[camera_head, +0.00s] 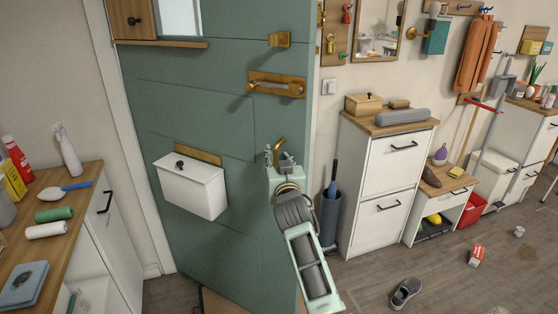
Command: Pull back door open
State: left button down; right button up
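The green door (225,125) fills the middle of the head view, with a white frame strip along its left side. Its right edge stands out in front of the wall and cabinets, so it looks swung open, though I cannot tell how far. A brass lever handle (280,145) sits low near that right edge. My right gripper (278,157) is right at the handle, its fingertips beside and just below the lever. I cannot tell whether the fingers are closed on it. The gripper hides the handle's base. My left gripper is not in view.
A brass bolt (277,84) and a white box (191,186) are fixed on the door. A wooden-topped counter (85,205) stands at left. A white cabinet (384,185) and an umbrella stand (331,218) are right of the door. A shoe (406,293) lies on the floor.

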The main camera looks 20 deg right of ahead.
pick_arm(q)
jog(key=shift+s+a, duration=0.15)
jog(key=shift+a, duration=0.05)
pick_arm(e)
jog(key=s+a, duration=0.2)
jog(key=s, duration=1)
jog(key=shift+w, duration=0.1)
jog(key=shift+c, duration=0.4)
